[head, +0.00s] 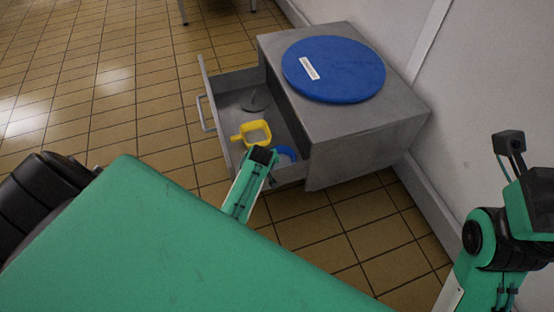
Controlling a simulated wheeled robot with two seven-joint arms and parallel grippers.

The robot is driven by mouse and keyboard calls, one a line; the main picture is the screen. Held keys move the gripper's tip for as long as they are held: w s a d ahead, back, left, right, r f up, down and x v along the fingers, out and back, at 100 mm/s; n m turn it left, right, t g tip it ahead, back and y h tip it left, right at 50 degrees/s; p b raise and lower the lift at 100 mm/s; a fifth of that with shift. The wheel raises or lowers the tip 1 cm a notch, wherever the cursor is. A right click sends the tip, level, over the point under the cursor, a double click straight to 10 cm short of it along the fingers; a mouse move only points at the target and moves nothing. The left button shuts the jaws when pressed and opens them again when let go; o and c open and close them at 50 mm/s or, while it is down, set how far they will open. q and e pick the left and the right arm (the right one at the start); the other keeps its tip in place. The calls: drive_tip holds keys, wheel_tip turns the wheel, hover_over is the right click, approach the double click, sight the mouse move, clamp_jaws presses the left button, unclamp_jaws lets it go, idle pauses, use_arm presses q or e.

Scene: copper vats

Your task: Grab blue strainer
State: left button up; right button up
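The blue strainer (287,153) lies in the open drawer near its front right corner. Only a curved blue part shows; the rest is hidden behind the end of my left arm. My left gripper (263,156) is over the drawer, right beside the blue strainer in the picture. Its fingers are hidden, so I cannot tell whether it is open or touches the strainer. My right arm stands at the right edge of the view, away from the drawer. The dark end of my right arm is cut off by the picture edge and its fingertips do not show.
The grey drawer (227,88) is pulled out of a grey metal cabinet (350,135). A yellow square strainer (266,127) and a dark round object (258,98) also lie inside. A blue round lid (345,70) with a white label covers the cabinet top. A wall stands at the right; tiled floor is clear at the left.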

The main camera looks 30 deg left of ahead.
use_arm(q)
clamp_jaws()
idle(0.4)
